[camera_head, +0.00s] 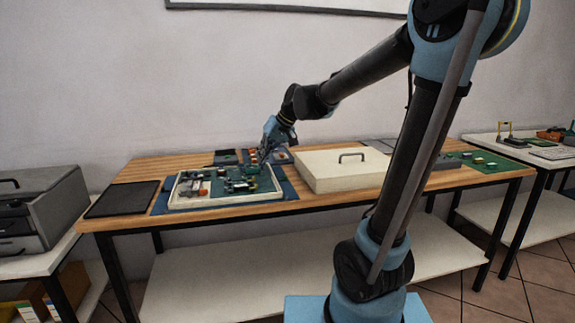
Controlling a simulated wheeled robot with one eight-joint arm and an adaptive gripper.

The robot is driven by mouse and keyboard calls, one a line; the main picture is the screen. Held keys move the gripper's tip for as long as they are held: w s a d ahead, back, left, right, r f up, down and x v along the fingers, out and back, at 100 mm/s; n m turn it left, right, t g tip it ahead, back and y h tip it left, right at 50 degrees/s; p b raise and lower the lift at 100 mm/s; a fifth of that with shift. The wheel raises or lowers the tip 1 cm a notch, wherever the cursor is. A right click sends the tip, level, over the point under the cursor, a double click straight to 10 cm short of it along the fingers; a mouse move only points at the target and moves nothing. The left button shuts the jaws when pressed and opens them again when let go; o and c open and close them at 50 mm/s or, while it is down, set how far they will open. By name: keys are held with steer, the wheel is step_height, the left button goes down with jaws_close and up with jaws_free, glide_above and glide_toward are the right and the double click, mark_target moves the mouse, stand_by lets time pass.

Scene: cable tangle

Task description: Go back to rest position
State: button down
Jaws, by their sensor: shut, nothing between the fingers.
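My arm rises at the right of the view and bends left over the wooden table (335,197). My gripper (267,154) is at its end, pointing down, just behind the right part of an open tray (212,203) holding a green circuit board (232,182). The gripper is shut with nothing visible in it. At this size I cannot tell whether its tips touch anything. My forearm and upper arm hide part of the table's right half.
A pale lid with a handle (340,172) lies right of the tray. A dark mat (122,199) lies left of it. A grey case (40,207) stands on the left side table. A green mat (478,163) with small parts lies at the right end. Another table (537,152) stands at far right.

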steer(key=s+d+f+m+h, duration=0.1)
steer(key=s+d+f+h, duration=0.1)
steer(key=s+d+f, duration=0.3)
steer(key=s+d+f+m+h, duration=0.2)
steer(key=s+d+f, duration=0.4)
steer(key=s+d, duration=0.5)
steer(key=s+d+f+m+h, duration=0.2)
steer(key=s+d+f, duration=0.3)
steer(key=s+d, duration=0.4)
steer(key=d, duration=0.3)
steer(key=shift+f, duration=0.3)
steer(key=shift+w+f+g, duration=0.2)
steer(key=shift+w+g, duration=0.1)
steer(key=shift+w, duration=0.15)
steer(key=c, duration=2.4)
jaws_free()
